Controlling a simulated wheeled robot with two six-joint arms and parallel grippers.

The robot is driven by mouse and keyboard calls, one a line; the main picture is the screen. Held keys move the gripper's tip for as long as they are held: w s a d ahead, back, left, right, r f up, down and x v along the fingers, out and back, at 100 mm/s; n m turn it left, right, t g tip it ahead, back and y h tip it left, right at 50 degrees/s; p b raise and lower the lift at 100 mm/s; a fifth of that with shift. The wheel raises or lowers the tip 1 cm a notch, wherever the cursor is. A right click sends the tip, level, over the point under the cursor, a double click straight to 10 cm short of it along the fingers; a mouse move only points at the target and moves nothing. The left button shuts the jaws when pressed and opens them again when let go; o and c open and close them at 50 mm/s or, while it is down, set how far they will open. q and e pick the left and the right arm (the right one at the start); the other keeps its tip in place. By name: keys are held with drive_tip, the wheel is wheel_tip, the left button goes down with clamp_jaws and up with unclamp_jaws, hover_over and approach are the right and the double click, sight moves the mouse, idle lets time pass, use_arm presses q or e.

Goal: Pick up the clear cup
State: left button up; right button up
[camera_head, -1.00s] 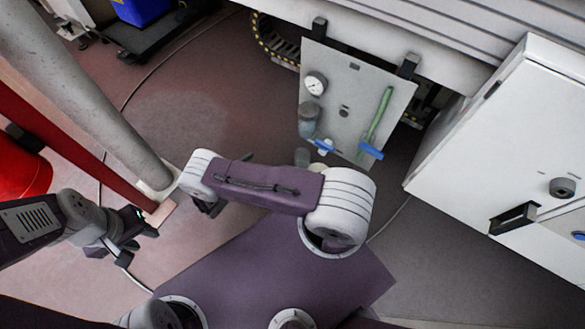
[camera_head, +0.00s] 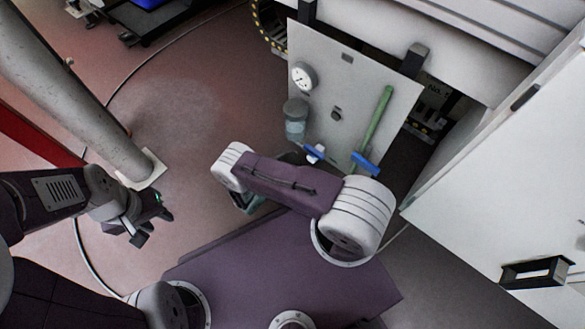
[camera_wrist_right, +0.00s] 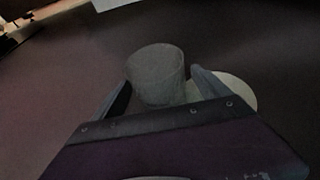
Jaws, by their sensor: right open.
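In the right wrist view a greyish, see-through-looking cup (camera_wrist_right: 157,75) shows just beyond my right gripper (camera_wrist_right: 160,88), in line with the gap between its two fingers. The fingers are spread, one to each side of the cup in the picture; I cannot tell whether they touch it. In the head view my right gripper (camera_head: 246,200) is mostly hidden under its own wrist, and I cannot make out the cup there. My left gripper (camera_head: 152,227) hangs at the left with its fingers apart and nothing between them.
A pale disc (camera_wrist_right: 238,90) lies behind the right finger. A grey post (camera_head: 80,95) is at left, a white cabinet (camera_head: 500,170) at right. Reddish floor between is clear.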

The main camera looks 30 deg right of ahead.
sight(297, 161)
drive_tip(key=x, duration=0.1)
drive_tip(key=b+x, duration=0.1)
drive_tip(key=x, duration=0.1)
drive_tip(key=shift+f, duration=0.4)
drive_tip(key=shift+d, duration=0.2)
drive_tip(key=shift+r, duration=0.15)
drive_tip(key=c, duration=1.6)
